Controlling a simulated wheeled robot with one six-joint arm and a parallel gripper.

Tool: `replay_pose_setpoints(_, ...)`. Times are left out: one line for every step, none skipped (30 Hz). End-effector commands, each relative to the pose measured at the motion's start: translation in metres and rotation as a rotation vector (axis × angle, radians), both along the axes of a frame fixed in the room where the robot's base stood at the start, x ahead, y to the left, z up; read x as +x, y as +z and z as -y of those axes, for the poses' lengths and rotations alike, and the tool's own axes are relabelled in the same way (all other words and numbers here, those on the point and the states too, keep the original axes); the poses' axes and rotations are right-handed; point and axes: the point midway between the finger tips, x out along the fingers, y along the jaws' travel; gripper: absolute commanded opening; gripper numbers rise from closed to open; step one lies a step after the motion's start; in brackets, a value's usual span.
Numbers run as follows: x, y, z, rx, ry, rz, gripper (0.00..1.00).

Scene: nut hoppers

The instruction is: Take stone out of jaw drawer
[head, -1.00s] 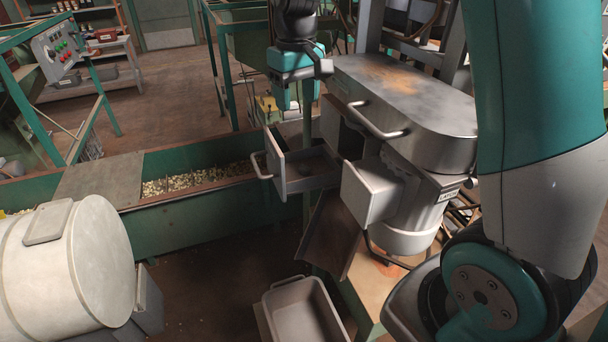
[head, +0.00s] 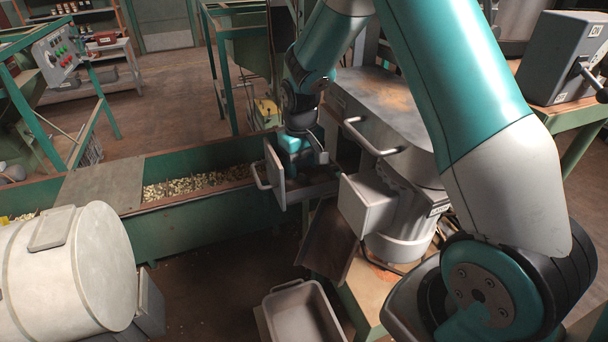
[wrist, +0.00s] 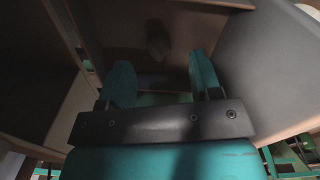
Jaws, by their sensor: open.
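The jaw drawer (head: 275,172) is pulled out, with its front plate and handle toward the left in the head view. My gripper (head: 306,166) points down over and into the drawer; its fingertips are hidden there in the head view. In the wrist view the two teal fingers of my gripper (wrist: 161,78) are apart with nothing between them. A dim rounded lump, seemingly the stone (wrist: 157,43), lies on the drawer floor beyond the fingertips. The drawer wall (wrist: 270,62) rises at the right. The stone does not show in the head view.
The grey machine housing (head: 385,105) with its bar handle stands just right of my gripper. A light box-shaped part (head: 365,203) juts out beside the drawer. A grey bin (head: 303,315) stands below. A trough of nuts (head: 195,186) runs to the left.

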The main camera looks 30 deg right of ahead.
Motion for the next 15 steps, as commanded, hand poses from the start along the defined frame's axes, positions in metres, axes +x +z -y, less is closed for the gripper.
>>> replay_pose_setpoints(-0.002,-0.005,0.002,0.001,-0.001,-0.006,0.58)
replay_pose_setpoints(-0.002,-0.010,0.002,0.001,-0.001,-0.006,0.58)
replay_pose_setpoints(-0.002,-0.016,0.002,0.001,0.000,-0.004,0.58)
replay_pose_setpoints(-0.002,-0.020,0.002,0.001,0.000,-0.004,0.58)
replay_pose_setpoints(-0.001,-0.022,0.002,0.001,0.000,-0.003,0.58)
replay_pose_setpoints(-0.001,-0.025,0.002,0.000,0.000,-0.002,0.58)
replay_pose_setpoints(-0.001,-0.027,0.002,0.000,0.000,-0.001,0.58)
replay_pose_setpoints(-0.001,-0.028,0.002,0.000,0.000,-0.001,0.58)
replay_pose_setpoints(-0.001,-0.029,0.002,0.000,0.000,0.000,0.58)
replay_pose_setpoints(-0.001,-0.029,0.002,0.000,0.000,0.000,0.58)
replay_pose_setpoints(-0.001,-0.029,0.002,0.000,0.000,0.000,0.58)
replay_pose_setpoints(-0.001,-0.029,0.002,0.000,0.001,0.000,0.58)
replay_pose_setpoints(-0.001,-0.029,0.002,0.000,0.001,0.000,0.58)
replay_pose_setpoints(-0.001,-0.029,0.002,0.000,0.001,0.000,0.56)
replay_pose_setpoints(-0.001,-0.028,0.002,0.000,0.001,0.000,0.47)
